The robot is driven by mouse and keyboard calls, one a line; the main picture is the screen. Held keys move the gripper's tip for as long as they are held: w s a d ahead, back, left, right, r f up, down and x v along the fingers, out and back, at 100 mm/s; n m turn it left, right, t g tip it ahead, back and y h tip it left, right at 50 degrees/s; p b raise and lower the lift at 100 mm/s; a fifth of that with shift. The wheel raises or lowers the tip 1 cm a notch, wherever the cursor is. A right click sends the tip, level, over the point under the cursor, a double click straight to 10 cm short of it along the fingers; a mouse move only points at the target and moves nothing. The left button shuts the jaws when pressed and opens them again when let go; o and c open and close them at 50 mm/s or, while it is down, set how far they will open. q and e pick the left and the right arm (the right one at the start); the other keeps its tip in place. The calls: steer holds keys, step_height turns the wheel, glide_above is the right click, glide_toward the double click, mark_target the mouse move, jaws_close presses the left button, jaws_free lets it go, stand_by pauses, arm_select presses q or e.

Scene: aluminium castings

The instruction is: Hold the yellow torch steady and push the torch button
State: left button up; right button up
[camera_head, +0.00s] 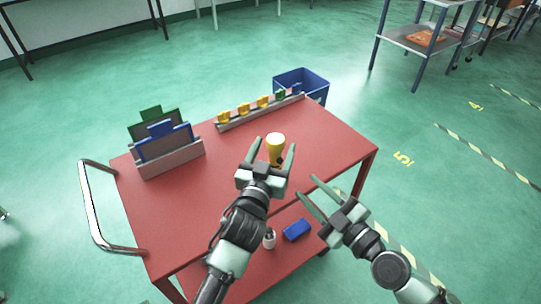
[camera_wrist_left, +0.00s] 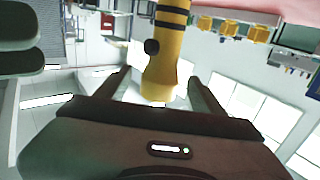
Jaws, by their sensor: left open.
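The yellow torch (camera_head: 275,152) stands upright on the red cart top, its pale wide head upward. In the left wrist view the torch (camera_wrist_left: 165,60) shows black bands and a round black button on its side. My left gripper (camera_head: 267,151) is open, with its fingers on either side of the torch; it also shows in the left wrist view (camera_wrist_left: 160,82), with gaps between fingers and torch. My right gripper (camera_head: 306,186) is open and empty, lower right of the torch, near the cart's front right edge.
The red cart (camera_head: 330,130) has a rack (camera_head: 175,158) with green and blue plates at left and a rail (camera_head: 255,115) of small yellow, green and blue pieces at the back. A blue bin (camera_head: 310,82) stands behind. A blue box (camera_head: 297,230) lies on the lower shelf.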

arm_select(q)
steer(key=shift+x, duration=2.4)
steer(key=c, duration=1.5)
arm_select(e)
jaws_close()
